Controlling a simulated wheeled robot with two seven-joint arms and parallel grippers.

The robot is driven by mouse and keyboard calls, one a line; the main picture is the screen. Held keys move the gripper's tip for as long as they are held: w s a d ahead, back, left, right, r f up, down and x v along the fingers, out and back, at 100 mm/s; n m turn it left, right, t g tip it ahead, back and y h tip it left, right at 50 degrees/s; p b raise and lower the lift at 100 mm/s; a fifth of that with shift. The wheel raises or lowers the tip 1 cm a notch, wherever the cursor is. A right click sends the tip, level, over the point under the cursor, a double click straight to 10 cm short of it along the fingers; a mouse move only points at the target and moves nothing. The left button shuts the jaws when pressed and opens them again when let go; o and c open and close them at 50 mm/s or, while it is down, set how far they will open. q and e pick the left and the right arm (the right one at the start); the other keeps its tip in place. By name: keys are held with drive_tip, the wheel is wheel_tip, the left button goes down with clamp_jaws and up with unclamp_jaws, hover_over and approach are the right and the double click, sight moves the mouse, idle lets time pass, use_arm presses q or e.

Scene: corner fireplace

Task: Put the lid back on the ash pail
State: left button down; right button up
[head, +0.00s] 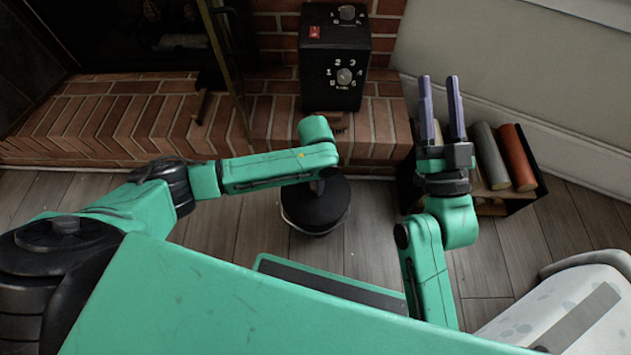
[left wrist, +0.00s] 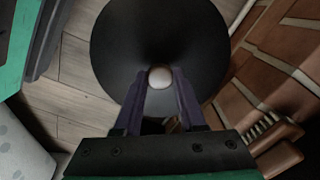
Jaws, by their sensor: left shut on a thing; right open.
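A black round lid (head: 312,203) lies below my left gripper (head: 318,186), in front of the brick hearth. In the left wrist view the lid (left wrist: 125,45) is a wide dark disc with a pale round knob (left wrist: 160,77). My left gripper (left wrist: 160,84) is shut on that knob. A dark rounded body with a lighter edge shows just under the lid in the head view and seems to be the ash pail (head: 322,230). I cannot tell whether lid and pail touch. My right gripper (head: 443,95) is open and empty, fingers pointing away.
A black box with numbered dials (head: 335,60) stands on the brick hearth (head: 120,125). A pale spotted object (head: 555,310) is at lower right. Wooden floor (head: 375,215) is clear between pail and holder.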

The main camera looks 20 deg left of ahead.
use_arm(q)
drive_tip(key=shift+p, duration=0.55)
idle(0.4)
unclamp_jaws()
idle(0.3)
wheel_tip(320, 180, up, 7)
drive_tip(key=p, duration=0.9)
drive_tip(key=shift+c, duration=0.3)
clamp_jaws()
